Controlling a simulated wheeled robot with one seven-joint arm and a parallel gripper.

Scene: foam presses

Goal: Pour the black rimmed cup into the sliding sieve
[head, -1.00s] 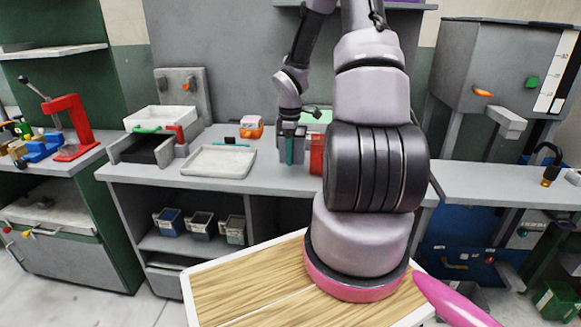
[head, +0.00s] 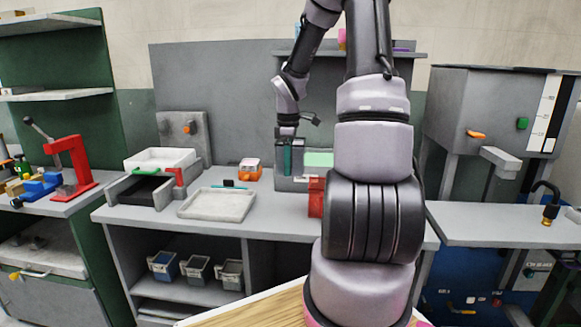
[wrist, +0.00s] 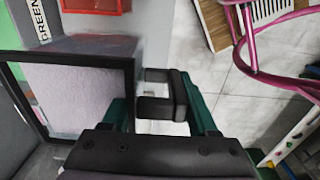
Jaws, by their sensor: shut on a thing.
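In the wrist view the black rimmed cup (wrist: 135,75) has a square black rim around a pale grey-lilac inside. Its black handle (wrist: 178,95) lies between the green fingers of my gripper (wrist: 165,110), which is shut on it. In the head view my gripper (head: 287,160) is over the back of the middle bench; the cup cannot be made out clearly there. What looks like the sliding sieve (head: 140,190) is at the bench's left, a grey frame with a dark inside, a green handle and a red part. It is well left of my gripper.
A shallow pale tray (head: 218,205) lies between the sieve and my gripper. A white bin (head: 160,158) stands behind the sieve. A red box (head: 317,197) is near the gripper, and an orange item (head: 250,170) is at the back. A pink frame (wrist: 260,60) shows in the wrist view.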

